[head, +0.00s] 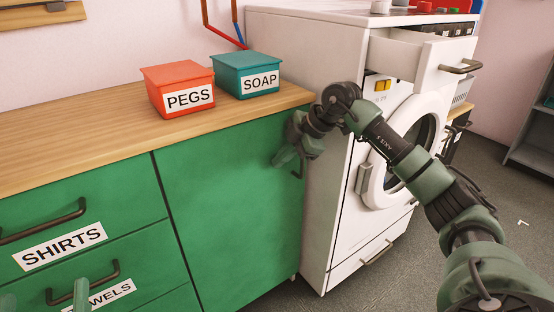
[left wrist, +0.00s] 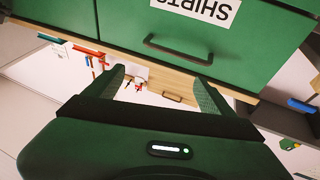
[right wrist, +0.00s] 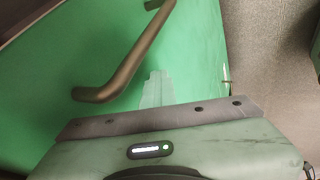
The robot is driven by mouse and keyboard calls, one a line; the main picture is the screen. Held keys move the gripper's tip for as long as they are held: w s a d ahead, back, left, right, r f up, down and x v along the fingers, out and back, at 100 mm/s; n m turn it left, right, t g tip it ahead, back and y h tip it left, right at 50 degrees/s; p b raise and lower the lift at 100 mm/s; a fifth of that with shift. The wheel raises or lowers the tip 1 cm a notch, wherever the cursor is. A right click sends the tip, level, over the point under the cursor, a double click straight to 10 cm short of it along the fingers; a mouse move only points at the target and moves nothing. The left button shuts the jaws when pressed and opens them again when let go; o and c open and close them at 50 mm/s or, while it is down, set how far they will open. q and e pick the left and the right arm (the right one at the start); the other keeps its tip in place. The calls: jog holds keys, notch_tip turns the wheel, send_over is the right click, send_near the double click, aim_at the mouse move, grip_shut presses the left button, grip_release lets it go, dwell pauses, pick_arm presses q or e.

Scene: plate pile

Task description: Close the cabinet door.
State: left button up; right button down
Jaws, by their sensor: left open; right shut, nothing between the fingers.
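The green cabinet door (head: 225,225) is under the wooden counter, right of the drawers. It looks flush with the cabinet front; I cannot tell if a small gap is left. Its bar handle (right wrist: 125,65) shows in the right wrist view and is mostly hidden by my arm in the head view. My right gripper (head: 283,158) is shut and empty, at the door's upper right. In the right wrist view its fingertips (right wrist: 157,88) are beside the handle against the green face; contact is unclear. My left gripper (left wrist: 162,82) is open and empty before the drawers.
The SHIRTS drawer (head: 105,203) and a lower drawer (head: 140,298) look shut. A white washing machine (head: 330,215) with its top drawer (head: 445,65) pulled out stands right of the cabinet. PEGS (head: 180,90) and SOAP (head: 245,75) boxes sit on the counter (head: 75,130).

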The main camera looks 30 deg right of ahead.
jog(key=shift+w+d+r, duration=0.15)
jog(key=shift+w+r, duration=0.1)
